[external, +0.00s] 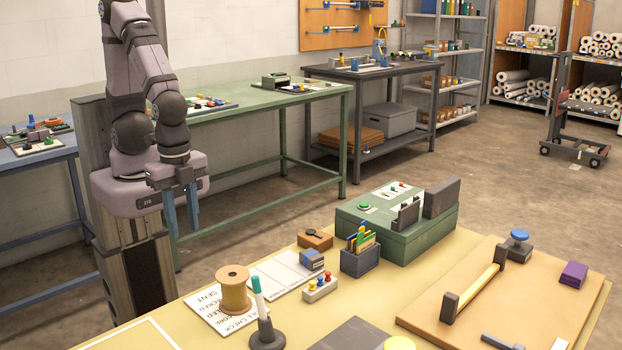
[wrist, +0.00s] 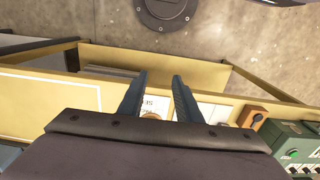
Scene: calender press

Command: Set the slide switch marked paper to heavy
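The green press (external: 412,238) stands on the yellow table. Its top carries a green round button (external: 364,208), a pale panel with small controls (external: 398,188) and dark upright blocks. In the wrist view the press (wrist: 283,131) shows at the lower right corner, with a row of small controls (wrist: 306,170). The labels are too small to read, so I cannot tell which control is the paper switch or how it is set. My gripper (external: 181,212) is open and empty, fingers pointing down, left of the press and well apart from it. The wrist view shows its fingers (wrist: 159,98) spread.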

